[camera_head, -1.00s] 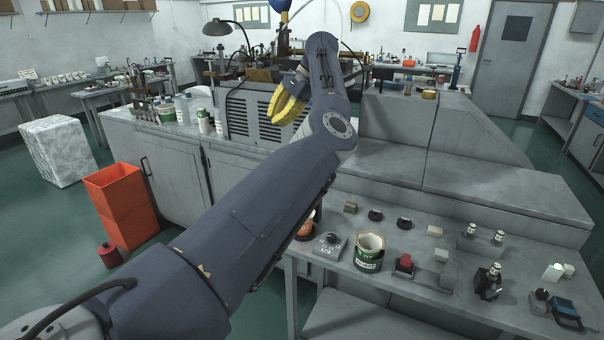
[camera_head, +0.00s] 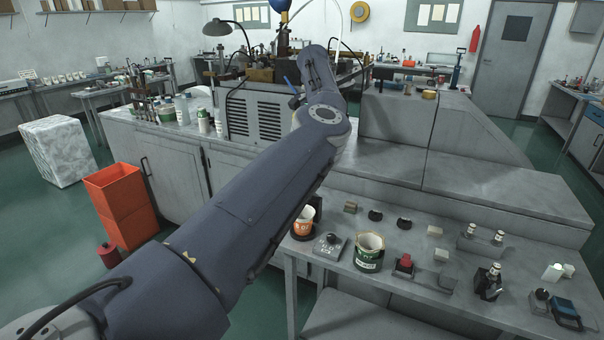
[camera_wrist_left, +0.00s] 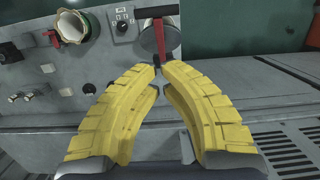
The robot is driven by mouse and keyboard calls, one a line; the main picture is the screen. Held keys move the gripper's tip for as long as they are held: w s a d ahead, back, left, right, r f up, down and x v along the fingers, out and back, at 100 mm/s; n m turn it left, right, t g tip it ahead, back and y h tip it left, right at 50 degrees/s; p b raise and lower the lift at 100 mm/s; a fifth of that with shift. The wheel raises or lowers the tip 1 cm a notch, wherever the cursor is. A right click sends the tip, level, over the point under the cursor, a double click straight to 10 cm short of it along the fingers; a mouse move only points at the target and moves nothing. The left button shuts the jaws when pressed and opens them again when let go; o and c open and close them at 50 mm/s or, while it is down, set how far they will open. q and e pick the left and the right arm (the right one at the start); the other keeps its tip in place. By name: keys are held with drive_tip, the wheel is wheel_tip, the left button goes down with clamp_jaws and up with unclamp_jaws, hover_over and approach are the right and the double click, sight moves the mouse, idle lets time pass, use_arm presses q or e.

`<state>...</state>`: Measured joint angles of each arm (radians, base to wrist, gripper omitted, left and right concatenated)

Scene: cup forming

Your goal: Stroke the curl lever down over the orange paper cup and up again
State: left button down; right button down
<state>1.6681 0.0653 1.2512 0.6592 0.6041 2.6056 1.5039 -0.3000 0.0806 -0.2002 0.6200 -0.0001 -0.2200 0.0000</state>
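The orange paper cup (camera_head: 305,214) stands upright at the left end of the front bench, partly covered by my left arm; I cannot make it out in the left wrist view. In the left wrist view a red lever (camera_wrist_left: 158,37) lies across a grey round part (camera_wrist_left: 149,36), its lower end at my fingertips. My left gripper (camera_wrist_left: 161,70) has yellow fingers that nearly meet at the tips, with nothing clearly held between them. I cannot tell whether they touch the lever. In the head view this gripper is almost wholly hidden behind my arm. My right gripper is not in view.
A knob box (camera_head: 329,246), a green can (camera_head: 369,254) and a red-topped switch (camera_head: 404,264) stand in a row right of the cup. Small blocks and bottles fill the bench further right. A grey vented machine (camera_head: 255,117) stands behind.

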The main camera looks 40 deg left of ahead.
use_arm(q)
drive_tip(key=f, duration=0.4)
drive_tip(key=s+f, duration=0.1)
drive_tip(key=f, duration=0.1)
drive_tip(key=shift+f, duration=0.2)
drive_tip(key=shift+s+d+f, duration=0.15)
drive_tip(key=shift+s+f, duration=0.35)
drive_tip(key=shift+s, duration=0.3)
drive_tip(key=shift+s+d+f, duration=0.15)
drive_tip(key=shift+s+f, duration=0.35)
drive_tip(key=shift+s, duration=0.25)
drive_tip(key=shift+s, duration=0.15)
